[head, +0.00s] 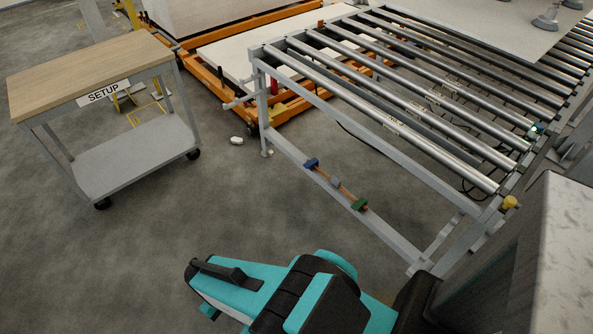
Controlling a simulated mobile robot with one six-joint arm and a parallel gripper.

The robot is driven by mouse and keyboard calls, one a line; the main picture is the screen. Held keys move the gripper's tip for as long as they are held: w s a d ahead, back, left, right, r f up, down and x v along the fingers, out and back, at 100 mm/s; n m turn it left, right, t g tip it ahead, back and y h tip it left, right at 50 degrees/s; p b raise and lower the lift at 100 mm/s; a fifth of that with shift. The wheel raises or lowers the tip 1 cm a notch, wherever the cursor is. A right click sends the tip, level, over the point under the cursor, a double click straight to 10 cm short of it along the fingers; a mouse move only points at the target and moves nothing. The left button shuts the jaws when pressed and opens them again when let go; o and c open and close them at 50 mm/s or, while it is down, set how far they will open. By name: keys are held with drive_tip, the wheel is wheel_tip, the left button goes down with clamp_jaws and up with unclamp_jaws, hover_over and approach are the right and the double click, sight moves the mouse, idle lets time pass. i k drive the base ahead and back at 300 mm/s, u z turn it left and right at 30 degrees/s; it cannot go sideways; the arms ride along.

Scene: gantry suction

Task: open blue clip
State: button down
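The blue clip (311,163) is small and sits on the low grey rail of the roller conveyor's end frame. A thin orange-brown hose or cable (347,193) runs along that rail from the blue clip, past a grey clip (335,182), to a green clip (359,204). Whether the blue clip is open or closed is too small to tell. My teal and black arm (290,290) fills the bottom middle, with its end (225,275) at the lower left, apart from the clips. My gripper's fingers cannot be made out clearly.
The roller conveyor (400,100) spans the upper right. A wooden-topped cart (85,75) marked SETUP stands at the left. An orange frame (205,75) lies behind. A large grey block (530,260) stands at the lower right. The floor (220,205) before the rail is clear.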

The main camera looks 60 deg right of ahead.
sight(311, 162)
drive_tip(key=i, duration=0.9)
drive_tip(key=z, duration=0.05)
